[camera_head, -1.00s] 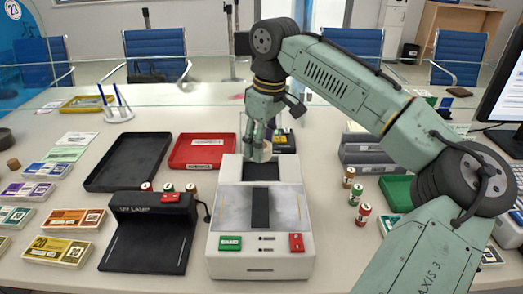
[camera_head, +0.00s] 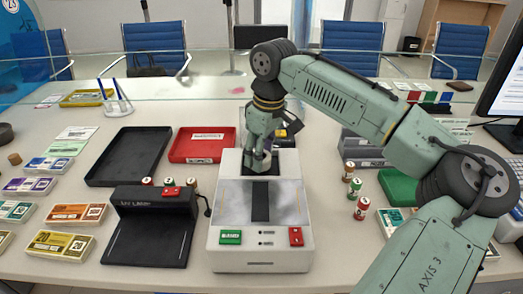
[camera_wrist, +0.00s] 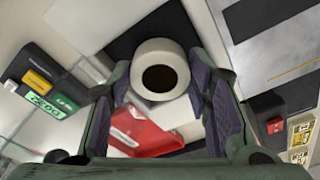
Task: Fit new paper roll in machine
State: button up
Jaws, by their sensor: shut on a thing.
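The machine (camera_head: 229,196) is a white unit with a grey top panel, a dark strip, a green button and a red button. A dark opening (camera_head: 275,169) lies at its back end. My gripper (camera_head: 259,161) is right over this opening, pointing down. In the wrist view my gripper (camera_wrist: 163,85) is shut on a white paper roll (camera_wrist: 143,64), one finger on each side. The roll's dark round core faces the camera. In the head view the fingers mostly hide the roll, and I cannot tell whether it touches the opening.
A red tray (camera_head: 203,145) and a black tray (camera_head: 127,158) lie left of the machine. A black UV lamp (camera_head: 150,230) stands close on its left. Several small cylinders (camera_head: 361,207), a green tray (camera_head: 396,186) and grey trays (camera_head: 362,152) are on the right.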

aim_at(266, 158)
jog(key=o, duration=1.1)
jog(key=shift+r, duration=0.15)
jog(key=r, duration=0.8)
jog(key=d+r+b, duration=0.1)
jog(key=r, duration=0.4)
jog(key=shift+s+d, duration=0.1)
jog(key=shift+s, duration=0.3)
